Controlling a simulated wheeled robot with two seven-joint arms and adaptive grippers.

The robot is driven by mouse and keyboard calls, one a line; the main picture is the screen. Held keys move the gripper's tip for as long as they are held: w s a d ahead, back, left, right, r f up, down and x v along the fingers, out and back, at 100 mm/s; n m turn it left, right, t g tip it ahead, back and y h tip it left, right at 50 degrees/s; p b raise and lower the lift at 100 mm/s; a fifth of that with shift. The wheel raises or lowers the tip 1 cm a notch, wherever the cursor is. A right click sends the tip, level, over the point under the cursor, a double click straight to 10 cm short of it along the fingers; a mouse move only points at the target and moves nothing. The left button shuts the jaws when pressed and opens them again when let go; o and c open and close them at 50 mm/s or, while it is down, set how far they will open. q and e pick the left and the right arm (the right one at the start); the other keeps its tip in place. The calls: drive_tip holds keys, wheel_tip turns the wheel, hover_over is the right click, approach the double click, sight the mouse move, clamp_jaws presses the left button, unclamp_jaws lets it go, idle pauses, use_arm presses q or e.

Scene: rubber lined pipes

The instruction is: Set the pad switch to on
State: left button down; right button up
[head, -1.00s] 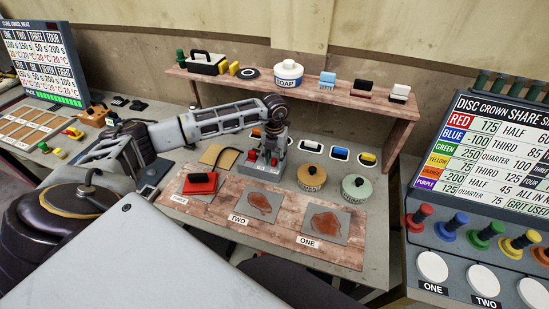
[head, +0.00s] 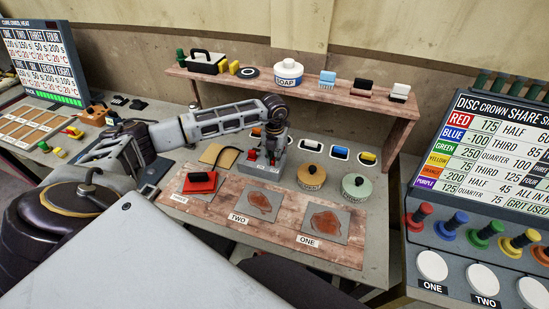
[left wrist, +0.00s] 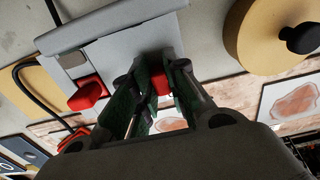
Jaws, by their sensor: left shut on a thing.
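A grey control box (head: 259,172) stands on the bench behind the plank of numbered patches, with a tan pad (head: 221,157) and its black cord to its left. My left gripper (head: 270,155) points down over the box. In the left wrist view the grey box (left wrist: 130,45) carries a red knob (left wrist: 88,93) outside the fingers. My left gripper (left wrist: 158,88) is shut there on a second red switch handle (left wrist: 160,83), mostly hidden by the dark green fingertips. No label shows which handle is the pad switch, and its setting cannot be read. My right gripper is out of view.
A brown lidded tin (head: 311,178) and a green lidded tin (head: 355,189) stand close to the right of the box. A red-topped block (head: 200,182) sits in front on the left. A wooden shelf (head: 345,100) with a soap pot (head: 288,73) runs behind.

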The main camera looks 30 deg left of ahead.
use_arm(q)
drive_tip(key=shift+s+a+b, duration=0.2)
drive_tip(key=shift+a, duration=0.65)
drive_tip(key=shift+s+a+b, duration=0.15)
drive_tip(key=shift+a, duration=0.7)
drive_tip(key=c, duration=1.4)
unclamp_jaws()
drive_tip(key=shift+a, duration=0.1)
drive_tip(key=shift+r, duration=0.25)
wheel_tip(320, 180, up, 12)
drive_tip(key=shift+f, duration=0.25)
drive_tip(key=shift+s, duration=0.1)
